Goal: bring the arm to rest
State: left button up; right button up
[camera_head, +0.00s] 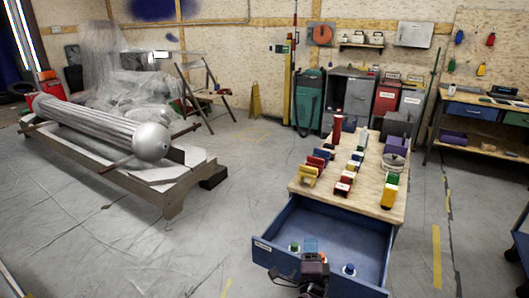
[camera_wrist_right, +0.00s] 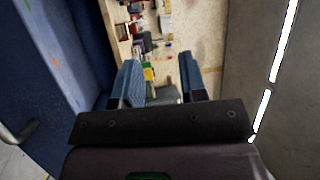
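My right gripper (camera_head: 311,246) is over the front part of an open blue drawer (camera_head: 362,238) in the camera_head view. In the right wrist view its two blue fingers (camera_wrist_right: 161,80) stand apart with nothing held between them. My left gripper and arm are not in view. Whether the gripper touches the drawer cannot be told.
The drawer sticks out from a wooden-topped workbench (camera_head: 372,205) holding several coloured items. A long rack with a large ribbed cylinder (camera_head: 100,125) stands at left. Another bench (camera_head: 480,105) is at the right back. The sheeted floor (camera_head: 200,240) left of the drawer is clear.

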jog(key=s+d+f+n+g+y, duration=0.1)
jog(key=s+d+f+n+g, duration=0.2)
jog(key=s+n, duration=0.3)
jog(key=s+d+f+n+g+y, duration=0.1)
jog(key=s+n, duration=0.6)
jog(key=s, duration=0.9)
jog(key=s+d+f+n+g+y, duration=0.1)
jog(key=s+d+f+n+g, duration=0.3)
jog(key=s, duration=0.8)
jog(key=d+f+n, duration=0.1)
jog(key=d+n, duration=0.1)
jog(key=shift+n+g+y, duration=0.3)
jog(key=shift+n+y, duration=0.1)
